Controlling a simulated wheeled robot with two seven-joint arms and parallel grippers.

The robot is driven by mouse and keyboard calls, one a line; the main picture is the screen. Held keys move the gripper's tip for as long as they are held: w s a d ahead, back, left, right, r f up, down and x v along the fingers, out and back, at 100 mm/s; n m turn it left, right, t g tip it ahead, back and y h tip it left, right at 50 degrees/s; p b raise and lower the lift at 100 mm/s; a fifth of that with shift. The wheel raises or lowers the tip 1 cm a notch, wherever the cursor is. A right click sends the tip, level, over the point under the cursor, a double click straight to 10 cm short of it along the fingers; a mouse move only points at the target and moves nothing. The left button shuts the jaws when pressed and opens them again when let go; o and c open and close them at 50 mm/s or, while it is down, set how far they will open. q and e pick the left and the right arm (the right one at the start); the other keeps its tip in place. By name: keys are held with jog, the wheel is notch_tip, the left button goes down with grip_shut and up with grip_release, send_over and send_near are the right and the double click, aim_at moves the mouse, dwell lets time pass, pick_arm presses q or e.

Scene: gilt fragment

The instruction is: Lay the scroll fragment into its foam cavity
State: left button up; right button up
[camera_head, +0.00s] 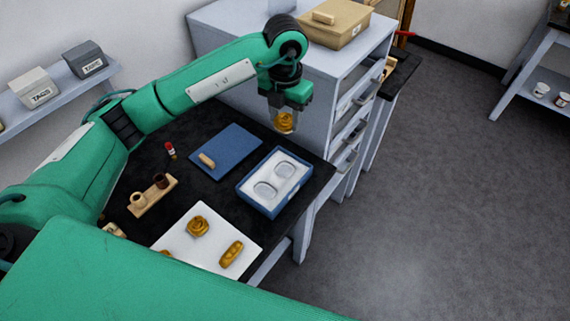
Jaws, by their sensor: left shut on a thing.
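My left gripper (285,124) is shut on a small gilt fragment (285,120), held in the air above the far side of the black table, behind the foam box. The fragment looks curled like a scroll, but the fingers partly cover it. The blue box (243,188) holds white foam with two rounded cavities, a left one (264,190) and a right one (284,170). Both cavities look empty. My right gripper is not in view.
A blue panel (233,140) with a small tan item lies left of the box. A wooden holder (153,195) and a small red-topped bottle (170,151) stand further left. A grey drawer cabinet (320,90) rises behind the box at the table's far edge.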

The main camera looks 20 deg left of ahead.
pick_arm(q)
jog(key=p, duration=0.4)
send_over(285, 171)
notch_tip(285, 171, down, 12)
jog(key=shift+f, duration=0.2)
jog(key=shift+w+f, duration=0.1)
jog(key=shift+f, duration=0.55)
notch_tip(285, 171, down, 4)
jog(key=shift+p, duration=0.5)
jog(key=shift+f, duration=0.1)
